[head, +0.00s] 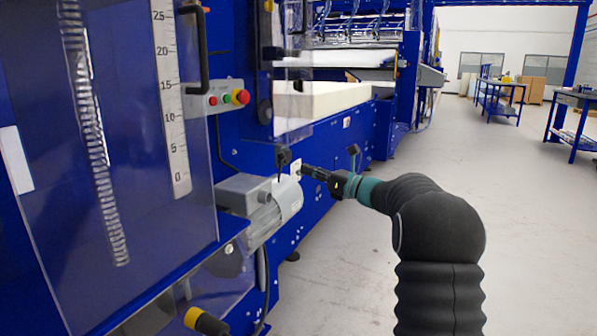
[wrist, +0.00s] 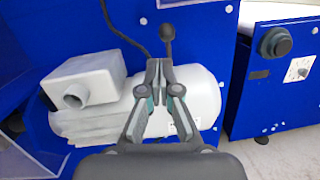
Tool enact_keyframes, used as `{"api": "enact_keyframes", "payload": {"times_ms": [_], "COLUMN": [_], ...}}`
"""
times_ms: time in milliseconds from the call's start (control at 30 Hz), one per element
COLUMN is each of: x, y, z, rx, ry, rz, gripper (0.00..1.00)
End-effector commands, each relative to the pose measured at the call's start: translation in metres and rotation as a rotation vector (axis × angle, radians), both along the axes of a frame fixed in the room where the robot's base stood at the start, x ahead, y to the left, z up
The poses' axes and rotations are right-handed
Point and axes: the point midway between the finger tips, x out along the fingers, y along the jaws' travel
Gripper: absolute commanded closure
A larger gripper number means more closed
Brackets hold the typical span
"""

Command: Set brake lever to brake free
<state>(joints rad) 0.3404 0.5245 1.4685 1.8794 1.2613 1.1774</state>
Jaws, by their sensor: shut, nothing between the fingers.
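The brake lever is a dark rod with a round knob (head: 283,157) above the grey motor (head: 288,197) on the blue machine's side. In the wrist view the lever (wrist: 167,34) stands roughly upright just beyond my fingertips, its lower part hidden behind them. The motor (wrist: 205,95) lies behind and below the fingers there. My gripper (wrist: 160,68) is shut and empty, its fingertips together. In the head view my gripper (head: 306,170) reaches in from the right, close to the lever's right side. I cannot tell whether it touches the lever.
A control box with coloured buttons (head: 226,97) sits up left, beside a clear cover with a scale (head: 172,100). A black knob (wrist: 275,42) and a small dial (wrist: 299,69) are on the right panel. A white foam block (head: 325,98) lies behind.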

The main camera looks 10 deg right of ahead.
Motion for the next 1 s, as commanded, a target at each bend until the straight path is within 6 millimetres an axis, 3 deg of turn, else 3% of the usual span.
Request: {"api": "enact_keyframes", "payload": {"times_ms": [100, 300, 1000], "x": [-0.016, -0.035, -0.04], "y": [-0.024, -0.043, -0.049], "z": [0.004, 0.009, 0.008], "rx": [0.0, 0.001, -0.069], "ry": [0.001, 0.001, -0.057], "rz": [-0.012, -0.01, -0.026], "gripper": [1.0, 1.0, 1.0]}}
